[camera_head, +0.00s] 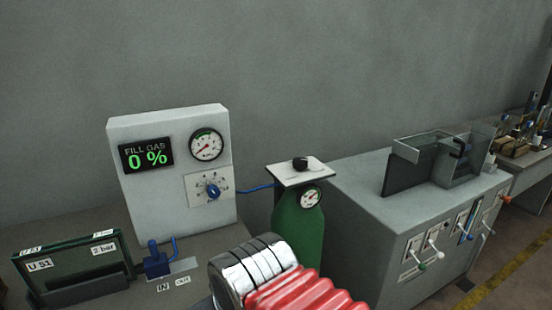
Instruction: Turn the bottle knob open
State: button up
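The green gas bottle (299,236) stands upright between the grey control box and the machine at right. A black knob (300,163) sits on the white plate (303,173) on top of it. A round gauge (310,196) is on the bottle's upper front. My arm, a silver ribbed part with a red bellows, rises from the lower edge in front of the bottle and hides its lower part. My gripper's fingers do not show, so its state and place cannot be seen.
A blue hose (257,188) runs towards the bottle. A blue valve (156,261) is at lower left. A grey machine (385,220) stands close at right.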

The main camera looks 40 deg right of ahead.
aim_at(299, 163)
jog(key=u, duration=1.3)
jog(key=k, duration=0.65)
jog(key=z, duration=1.5)
jog(key=i, duration=0.85)
jog(key=z, duration=0.05)
